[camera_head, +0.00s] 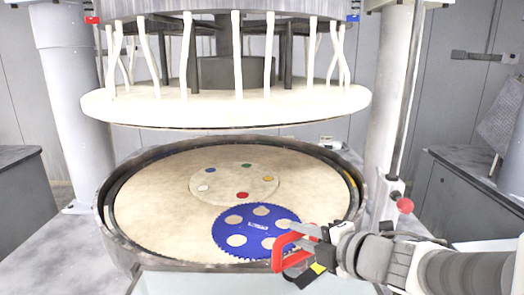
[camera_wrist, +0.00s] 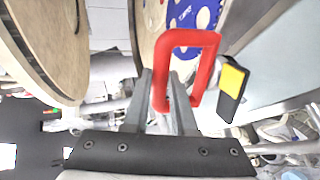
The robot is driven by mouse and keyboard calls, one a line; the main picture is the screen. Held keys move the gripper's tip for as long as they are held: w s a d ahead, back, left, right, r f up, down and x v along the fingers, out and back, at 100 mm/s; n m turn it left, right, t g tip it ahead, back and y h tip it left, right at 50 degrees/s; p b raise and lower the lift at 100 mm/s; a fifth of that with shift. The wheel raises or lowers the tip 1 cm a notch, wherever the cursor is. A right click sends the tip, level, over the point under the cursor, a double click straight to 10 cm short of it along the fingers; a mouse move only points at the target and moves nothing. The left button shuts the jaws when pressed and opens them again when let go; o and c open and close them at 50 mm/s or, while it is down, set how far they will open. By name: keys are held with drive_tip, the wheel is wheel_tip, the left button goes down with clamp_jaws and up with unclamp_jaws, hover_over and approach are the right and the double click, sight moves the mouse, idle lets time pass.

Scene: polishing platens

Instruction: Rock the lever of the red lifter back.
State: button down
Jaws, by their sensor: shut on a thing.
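The red lifter (camera_head: 281,252) shows at the lower right of the blue toothed disc (camera_head: 232,243) in the head view. My gripper (camera_head: 312,236) is shut on its red handle. In the wrist view the handle is a red loop (camera_wrist: 205,82) between my gripper's fingers (camera_wrist: 167,88). The lever, a black piece with a yellow patch (camera_wrist: 233,76), sticks out beside the loop; it also shows below the handle in the head view (camera_head: 318,268). I cannot tell whether the lifter's underside touches the disc.
The blue disc has several round pale openings and lies on the pale lower platen (camera_head: 150,200), inside a dark raised rim (camera_head: 105,225). A pale upper platen (camera_head: 225,107) hangs above. A grey column with a red knob (camera_head: 404,205) stands right of the platen, near my arm.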

sight(311, 279)
drive_tip(key=shift+s+d+b, duration=0.25)
drive_tip(key=shift+s+b, duration=0.35)
drive_tip(key=shift+s, duration=0.15)
drive_tip(key=shift+s+d+b, duration=0.25)
drive_tip(key=shift+s+b, duration=0.3)
drive_tip(key=shift+s, duration=0.15)
drive_tip(key=shift+s+d+b, duration=0.25)
drive_tip(key=shift+s+b, duration=0.35)
drive_tip(key=shift+s, duration=0.15)
drive_tip(key=shift+r, duration=0.1)
drive_tip(key=shift+s, duration=0.15)
